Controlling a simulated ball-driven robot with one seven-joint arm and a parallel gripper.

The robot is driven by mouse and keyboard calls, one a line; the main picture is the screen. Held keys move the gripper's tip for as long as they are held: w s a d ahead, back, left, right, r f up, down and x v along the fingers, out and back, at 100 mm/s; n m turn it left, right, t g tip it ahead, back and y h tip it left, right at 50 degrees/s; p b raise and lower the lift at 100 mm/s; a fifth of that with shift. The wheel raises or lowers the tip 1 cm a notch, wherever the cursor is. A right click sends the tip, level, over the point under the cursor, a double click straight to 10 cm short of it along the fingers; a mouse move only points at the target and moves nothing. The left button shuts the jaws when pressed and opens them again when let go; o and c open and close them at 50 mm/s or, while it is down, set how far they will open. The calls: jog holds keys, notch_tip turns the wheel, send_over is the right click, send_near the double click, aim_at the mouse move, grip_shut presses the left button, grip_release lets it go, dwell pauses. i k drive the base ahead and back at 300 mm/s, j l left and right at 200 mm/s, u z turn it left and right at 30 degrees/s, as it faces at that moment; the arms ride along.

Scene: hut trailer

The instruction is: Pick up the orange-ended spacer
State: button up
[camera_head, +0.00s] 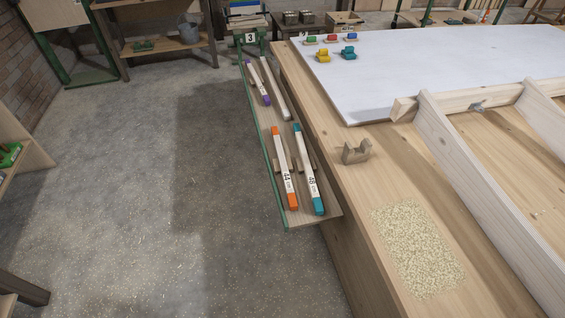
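The orange-ended spacer (284,170) is a pale wooden bar with orange ends and a dark number, perhaps 44, near its lower end. It lies on a narrow side shelf (324,214) along the left of the workbench. A teal-ended spacer (307,171), perhaps marked 48, lies close to its right, roughly parallel, with a small gap between. Further back on the shelf lie a purple-ended spacer (257,84) and a plain pale bar (274,90). My gripper is not in view.
The wooden bench (378,190) carries a small brown block (356,151), a patch of pale shavings (417,248), a white board (420,70) with several coloured clamps, and a timber frame (460,130). The grey floor (150,200) left of the shelf is clear.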

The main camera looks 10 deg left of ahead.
aim_at(282, 164)
jog(key=i+j, duration=0.3)
jog(key=i, duration=0.15)
jog(key=i+j, duration=0.3)
jog(key=i, duration=0.15)
jog(key=i+j+u, duration=0.1)
jog(key=i+j, duration=0.2)
jog(key=i, duration=0.15)
jog(key=i+j, duration=0.3)
jog(key=i, duration=0.15)
